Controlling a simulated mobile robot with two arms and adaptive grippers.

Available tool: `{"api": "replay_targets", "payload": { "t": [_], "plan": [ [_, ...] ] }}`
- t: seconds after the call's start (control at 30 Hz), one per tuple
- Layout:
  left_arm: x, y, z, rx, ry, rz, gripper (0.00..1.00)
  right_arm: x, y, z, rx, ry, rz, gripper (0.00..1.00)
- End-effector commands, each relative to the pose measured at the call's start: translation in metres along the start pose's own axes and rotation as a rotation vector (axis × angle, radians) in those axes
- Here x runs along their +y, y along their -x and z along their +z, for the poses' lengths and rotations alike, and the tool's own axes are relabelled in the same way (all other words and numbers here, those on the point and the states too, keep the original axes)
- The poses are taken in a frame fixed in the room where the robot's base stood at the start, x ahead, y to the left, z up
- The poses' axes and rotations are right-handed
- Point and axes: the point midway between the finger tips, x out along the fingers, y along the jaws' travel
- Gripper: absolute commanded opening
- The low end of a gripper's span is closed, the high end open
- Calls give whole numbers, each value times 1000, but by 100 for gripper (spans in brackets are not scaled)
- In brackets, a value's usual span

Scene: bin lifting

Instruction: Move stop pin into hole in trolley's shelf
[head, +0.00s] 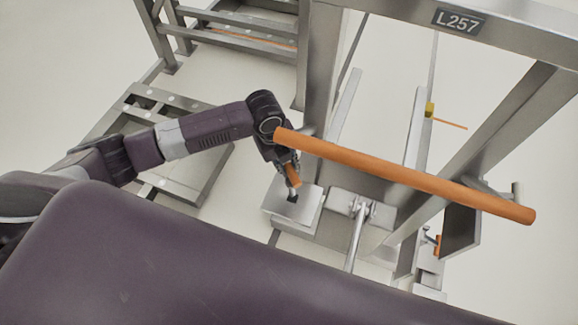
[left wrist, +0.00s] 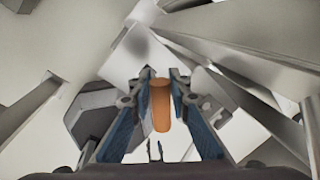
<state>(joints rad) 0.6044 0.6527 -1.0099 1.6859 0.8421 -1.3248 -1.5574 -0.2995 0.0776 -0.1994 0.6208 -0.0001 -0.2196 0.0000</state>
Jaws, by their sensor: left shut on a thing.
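The stop pin (head: 293,175) has an orange cylindrical handle and a short grey lower end. My left gripper (head: 289,168) is shut on it and points down over the trolley's shelf (head: 305,217), a light metal plate. The pin's lower end is over or at a dark square hole (head: 292,198) in this plate; I cannot tell whether it has entered. In the left wrist view the orange handle (left wrist: 161,106) stands between the blue-padded fingers (left wrist: 160,120). The fingers and handle hide the hole there. My right gripper is in neither view.
A long orange bar (head: 400,178) crosses in front of the grey trolley frame (head: 322,60), right of my left gripper. A frame beam carries the label L257 (head: 459,21). A metal lever (head: 356,235) stands right of the shelf.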

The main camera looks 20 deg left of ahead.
Motion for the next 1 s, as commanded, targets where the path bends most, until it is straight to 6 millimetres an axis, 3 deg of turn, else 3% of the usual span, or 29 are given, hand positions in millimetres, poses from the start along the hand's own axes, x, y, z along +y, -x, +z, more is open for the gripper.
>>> {"api": "replay_targets", "payload": {
  "t": [1.0],
  "plan": [
    [5, -16, -5, 3, -1, 3, 0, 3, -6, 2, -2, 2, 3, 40]
  ]
}}
